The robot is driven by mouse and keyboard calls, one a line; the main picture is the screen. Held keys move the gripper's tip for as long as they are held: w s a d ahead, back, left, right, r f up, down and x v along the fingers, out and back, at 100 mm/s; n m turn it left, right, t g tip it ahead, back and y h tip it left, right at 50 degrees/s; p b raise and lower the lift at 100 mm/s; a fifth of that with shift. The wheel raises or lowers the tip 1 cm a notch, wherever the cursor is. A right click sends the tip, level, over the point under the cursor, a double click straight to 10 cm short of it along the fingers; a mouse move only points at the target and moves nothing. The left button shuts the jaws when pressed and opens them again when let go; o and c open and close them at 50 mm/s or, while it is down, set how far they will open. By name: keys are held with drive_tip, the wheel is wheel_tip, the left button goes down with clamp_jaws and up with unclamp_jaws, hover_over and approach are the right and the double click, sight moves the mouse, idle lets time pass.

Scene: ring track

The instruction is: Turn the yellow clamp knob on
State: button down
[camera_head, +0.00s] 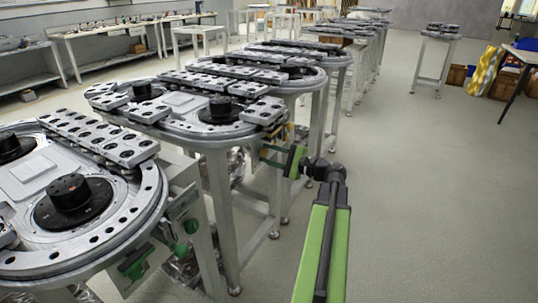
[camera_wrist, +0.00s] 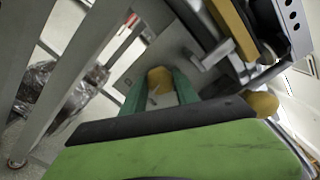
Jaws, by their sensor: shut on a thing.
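The yellow clamp knob (camera_wrist: 159,76) is between the two green fingers of my gripper (camera_wrist: 158,88) in the wrist view, in front of a grey metal plate. My gripper is shut on it. Its full outline is partly hidden by the fingers. In the head view my gripper (camera_head: 295,160) is at the right side of the second ring track table, below its top. The knob itself is too small to make out there.
The second ring track (camera_head: 180,130) stands on grey legs beside my arm. A nearer track (camera_head: 118,222) with green knobs (camera_head: 181,249) is at the left. A yellow bar (camera_wrist: 232,30) and another yellow piece (camera_wrist: 262,103) are close by in the wrist view. The floor (camera_head: 430,190) at right is clear.

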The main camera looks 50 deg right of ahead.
drive_tip(key=shift+m, duration=0.7)
drive_tip(key=c, duration=0.9)
unclamp_jaws()
drive_tip(key=shift+c, duration=0.2)
drive_tip(key=v, duration=1.7)
drive_tip(key=shift+s, duration=0.2)
